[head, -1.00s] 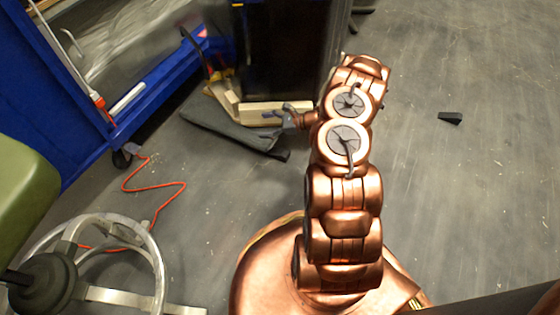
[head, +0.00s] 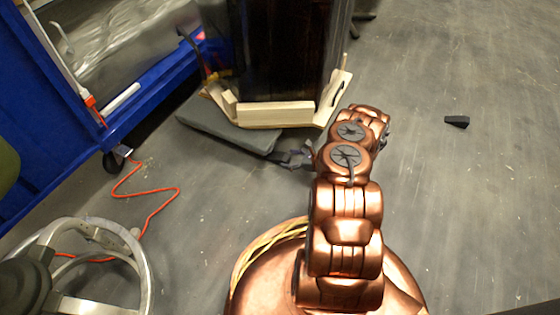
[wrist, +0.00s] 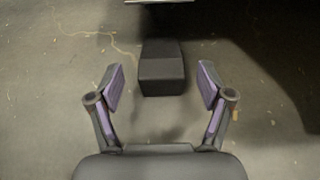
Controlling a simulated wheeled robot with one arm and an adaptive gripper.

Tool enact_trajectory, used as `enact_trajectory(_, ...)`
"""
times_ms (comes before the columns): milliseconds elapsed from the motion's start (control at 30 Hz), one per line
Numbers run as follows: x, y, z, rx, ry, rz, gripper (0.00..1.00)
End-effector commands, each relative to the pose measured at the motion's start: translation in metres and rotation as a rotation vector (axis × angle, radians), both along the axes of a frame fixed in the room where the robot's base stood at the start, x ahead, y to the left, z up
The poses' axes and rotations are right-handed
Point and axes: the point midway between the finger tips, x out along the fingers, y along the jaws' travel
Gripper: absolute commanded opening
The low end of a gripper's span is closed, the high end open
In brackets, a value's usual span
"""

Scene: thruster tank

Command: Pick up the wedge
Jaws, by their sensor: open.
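A dark, block-like wedge (wrist: 161,70) lies on the floor in the wrist view, just beyond the fingertips and centred between them. My gripper (wrist: 161,84) is open and empty, its two purple-padded fingers apart on either side of the wedge's near end. In the head view my gripper (head: 294,156) shows small and dark, low beside the tank's base, partly hidden by my arm. A dark wedge-shaped piece (head: 457,122) also lies on the open floor at right in the head view, well away from my gripper. I cannot tell whether a wedge lies under my gripper there.
A dark tank (head: 280,50) stands on a pale wooden base (head: 275,115) just behind my gripper. A grey slab (head: 225,130) lies beside it. A blue frame (head: 60,150), an orange cord (head: 150,208) and a metal ring (head: 148,270) are at left. The floor at right is mostly clear.

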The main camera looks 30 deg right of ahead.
Motion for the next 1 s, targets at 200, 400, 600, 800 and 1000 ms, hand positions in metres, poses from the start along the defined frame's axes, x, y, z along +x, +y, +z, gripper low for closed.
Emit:
enact_trajectory(200,0.019,0.011,-0.016,-0.001,0.002,0.001,0.79)
enact_trajectory(400,0.034,0.02,-0.02,-0.001,0.002,0.001,0.79)
enact_trajectory(600,0.036,0.021,-0.019,0.0,0.001,-0.001,0.79)
enact_trajectory(800,0.036,0.021,-0.019,0.0,0.001,0.0,0.67)
enact_trajectory(1000,0.036,0.021,-0.019,0.0,0.001,0.0,0.46)
